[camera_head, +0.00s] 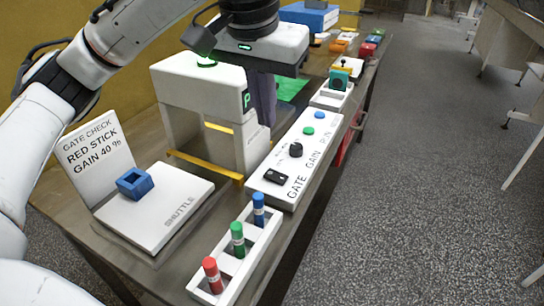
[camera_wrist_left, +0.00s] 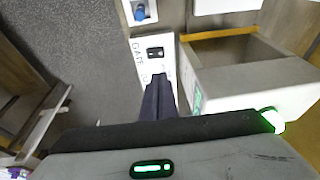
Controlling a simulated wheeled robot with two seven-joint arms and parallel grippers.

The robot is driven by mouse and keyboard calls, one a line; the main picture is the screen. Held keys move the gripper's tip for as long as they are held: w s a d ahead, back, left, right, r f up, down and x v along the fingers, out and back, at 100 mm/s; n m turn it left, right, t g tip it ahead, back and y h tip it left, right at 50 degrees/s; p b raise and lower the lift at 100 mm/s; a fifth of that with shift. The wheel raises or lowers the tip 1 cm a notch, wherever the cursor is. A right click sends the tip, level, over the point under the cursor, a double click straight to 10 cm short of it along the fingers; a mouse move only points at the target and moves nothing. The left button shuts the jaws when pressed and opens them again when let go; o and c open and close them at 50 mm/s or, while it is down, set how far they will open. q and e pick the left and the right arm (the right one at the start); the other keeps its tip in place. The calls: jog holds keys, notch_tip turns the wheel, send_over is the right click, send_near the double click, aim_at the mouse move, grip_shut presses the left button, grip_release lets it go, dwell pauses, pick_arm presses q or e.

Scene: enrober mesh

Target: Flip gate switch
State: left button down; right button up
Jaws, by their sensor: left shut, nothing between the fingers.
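The gate switch (camera_head: 276,177) is a small black rocker beside the label GATE, at the near end of the white control panel (camera_head: 318,150). It also shows in the left wrist view (camera_wrist_left: 155,53), just beyond my fingertips in the picture. My left gripper (camera_head: 267,123) is shut and empty, fingers pointing down. In the head view it hangs beside the white gate housing and above the far part of the panel, apart from the switch. In the left wrist view the fingers (camera_wrist_left: 158,82) cover part of the panel. My right gripper is not in view.
The white gate housing (camera_head: 200,85) stands close left of the panel. The GAIN knob (camera_head: 296,150) and green and blue buttons lie along the panel. A rack (camera_head: 240,265) with red, green and blue sticks stands nearer. A blue holder (camera_head: 135,183) sits on the shuttle plate (camera_head: 165,225).

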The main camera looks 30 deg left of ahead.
pick_arm(q)
jog(key=f, duration=0.1)
jog(key=b, duration=0.3)
send_near(271, 172)
jog(key=x, duration=0.5)
jog(key=shift+w, duration=0.15)
jog(key=shift+f, duration=0.55)
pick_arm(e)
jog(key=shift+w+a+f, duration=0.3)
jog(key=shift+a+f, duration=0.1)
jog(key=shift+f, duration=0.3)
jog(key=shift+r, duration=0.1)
